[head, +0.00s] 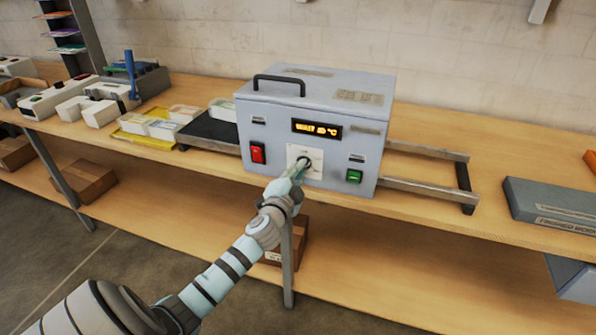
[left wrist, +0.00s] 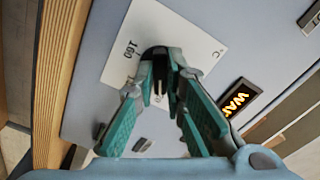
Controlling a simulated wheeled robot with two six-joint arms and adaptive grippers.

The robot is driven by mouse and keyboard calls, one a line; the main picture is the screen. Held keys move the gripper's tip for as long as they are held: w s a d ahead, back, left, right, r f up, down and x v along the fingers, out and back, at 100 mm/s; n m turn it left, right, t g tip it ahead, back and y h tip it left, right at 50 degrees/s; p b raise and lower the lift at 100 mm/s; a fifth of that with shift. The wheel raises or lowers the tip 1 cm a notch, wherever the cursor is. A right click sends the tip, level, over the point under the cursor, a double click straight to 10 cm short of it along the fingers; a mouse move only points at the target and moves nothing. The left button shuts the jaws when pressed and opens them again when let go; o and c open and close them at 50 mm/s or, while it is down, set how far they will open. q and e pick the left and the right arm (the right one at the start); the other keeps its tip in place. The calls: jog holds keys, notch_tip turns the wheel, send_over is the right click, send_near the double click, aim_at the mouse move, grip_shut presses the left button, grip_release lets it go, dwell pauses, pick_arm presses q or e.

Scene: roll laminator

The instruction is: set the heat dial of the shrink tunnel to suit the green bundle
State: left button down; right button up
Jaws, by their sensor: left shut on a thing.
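The shrink tunnel (head: 315,115) is a grey box on the wooden bench, with a lit orange display (head: 317,129), a red switch (head: 257,153) and a green switch (head: 354,176). The heat dial (head: 305,161) sits on a white plate on its front. My left gripper (head: 300,168) is at the dial, its fingers closed around the knob; the fingers hide most of it. In the left wrist view the fingertips (left wrist: 160,85) meet over the white dial plate (left wrist: 165,35), where "160" shows. The display text is hard to read. I cannot pick out a green bundle. My right gripper is not in view.
Pale packs (head: 162,126) and a yellow tray (head: 140,139) lie left of the tunnel, beside its dark infeed (head: 208,130). Outfeed rails (head: 430,187) stick out on the right. A grey labelled bin (head: 550,205) stands at the far right.

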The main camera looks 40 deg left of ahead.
pick_arm(q)
jog(key=c, duration=1.7)
grip_release()
jog(key=shift+o, duration=0.2)
jog(key=v, duration=1.2)
